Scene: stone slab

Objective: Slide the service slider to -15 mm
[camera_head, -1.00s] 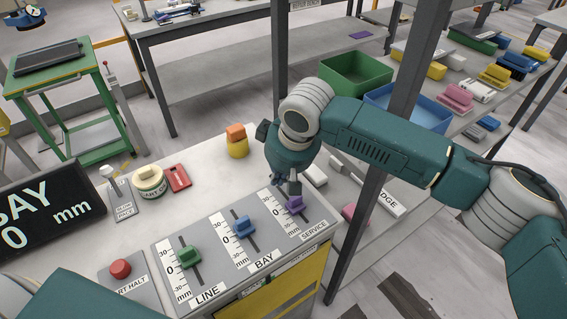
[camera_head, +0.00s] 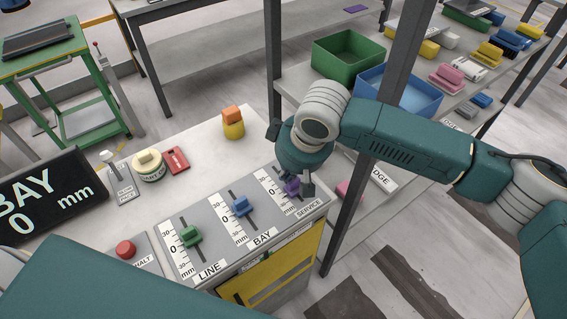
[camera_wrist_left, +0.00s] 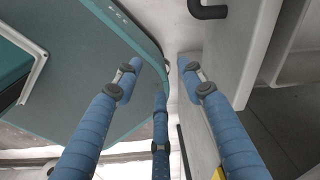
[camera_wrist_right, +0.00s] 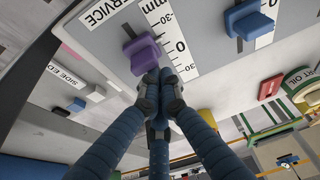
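The service slider's purple knob (camera_head: 292,188) stands on the right-hand scale of the grey panel (camera_head: 217,240). It also shows in the right wrist view (camera_wrist_right: 141,54), close to the 0 mark; its exact reading I cannot tell. My right gripper (camera_head: 289,178) is at the knob's far side, with its fingertips (camera_wrist_right: 160,92) drawn together and empty. They are touching the knob or just short of it; I cannot tell which. My left gripper (camera_wrist_left: 165,80) has its fingers spread and holds nothing; in the head view it is hidden.
The blue BAY knob (camera_head: 241,206) and green LINE knob (camera_head: 190,236) sit left of the service slider. A display (camera_head: 45,200) reads BAY 0 mm. A red button (camera_head: 126,250), a yellow-orange object (camera_head: 233,123) and a dark post (camera_head: 385,130) stand nearby.

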